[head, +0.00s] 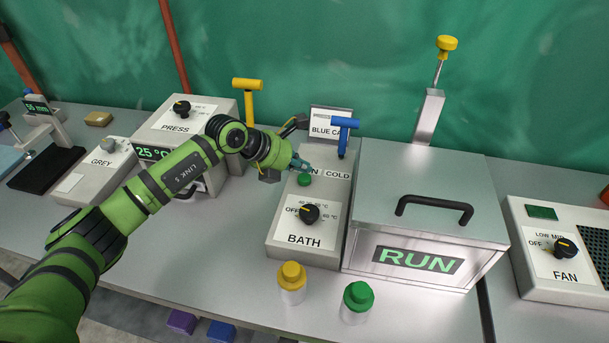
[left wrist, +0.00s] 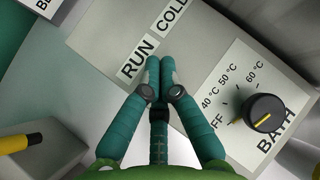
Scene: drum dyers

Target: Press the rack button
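No button labelled "rack" shows in either view. A green button (head: 304,180) sits on the grey bath panel (head: 283,235), just below a RUN label partly covered by my gripper. My left gripper (head: 303,163) is over the upper part of this panel, beside the COLD label (head: 338,174) and close to the button. In the left wrist view its two teal fingers (left wrist: 160,66) are together and empty, pointing at the RUN label (left wrist: 136,58); the button is hidden there. Whether the gripper touches the panel, I cannot tell. My right gripper is not in view.
A blue T-handle (head: 344,125) and yellow T-handle (head: 247,86) stand behind. The bath dial (head: 310,213) is in front; the metal RUN box (head: 425,200) is to the right. Yellow-capped (head: 292,280) and green-capped (head: 357,300) bottles stand near the front edge.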

